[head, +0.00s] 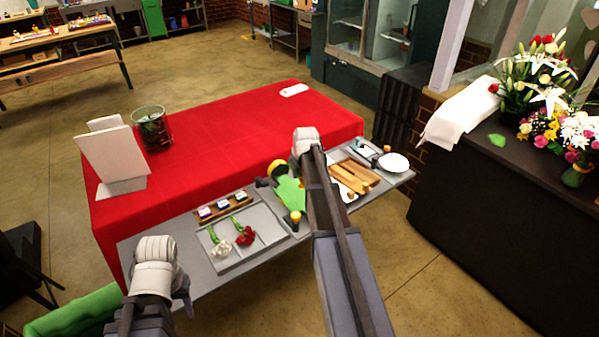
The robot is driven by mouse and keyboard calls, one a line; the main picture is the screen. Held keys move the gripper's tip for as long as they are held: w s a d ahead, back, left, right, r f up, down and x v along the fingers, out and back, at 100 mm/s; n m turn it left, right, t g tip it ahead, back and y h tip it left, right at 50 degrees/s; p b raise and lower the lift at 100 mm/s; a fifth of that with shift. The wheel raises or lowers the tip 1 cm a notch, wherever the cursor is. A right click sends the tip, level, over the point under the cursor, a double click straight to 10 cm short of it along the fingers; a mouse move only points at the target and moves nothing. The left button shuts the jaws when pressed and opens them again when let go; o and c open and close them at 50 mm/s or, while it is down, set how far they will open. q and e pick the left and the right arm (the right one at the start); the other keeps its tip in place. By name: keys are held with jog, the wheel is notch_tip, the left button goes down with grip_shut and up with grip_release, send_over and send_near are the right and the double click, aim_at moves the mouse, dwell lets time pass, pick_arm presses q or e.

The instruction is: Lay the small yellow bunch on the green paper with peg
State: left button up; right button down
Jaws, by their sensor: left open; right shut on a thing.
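The green paper (291,196) lies on the grey worktop, partly hidden by my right arm. A round yellow thing with a dark middle (278,167), which looks like the small yellow bunch, is at the paper's far edge. My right gripper (268,182) is beside it and seems shut on it, though the wrist and arm hide much of the grip. A second small yellow thing (295,217) is at the paper's near edge; I cannot tell whether it is the peg. My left gripper (181,292) is open and empty, low at the left, near the worktop's front edge.
A grey tray (262,213) holds a white and a red flower, with a rack of small pots (222,206) behind. Wooden strips (354,178) and a white dish (394,162) are to the right. The red table (215,150) behind is mostly clear.

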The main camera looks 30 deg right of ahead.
jog(key=shift+d, duration=0.15)
jog(key=shift+a+f, duration=0.1)
jog(key=shift+a, duration=0.1)
jog(key=shift+d+f+b, duration=0.15)
jog(key=shift+f+b, duration=0.35)
jog(key=shift+b, duration=0.2)
notch_tip(320, 180, down, 7)
jog(key=b, duration=0.7)
jog(key=shift+f, duration=0.2)
dwell(0.6)
jog(key=c, duration=0.6)
grip_release()
jog(key=shift+o, duration=0.3)
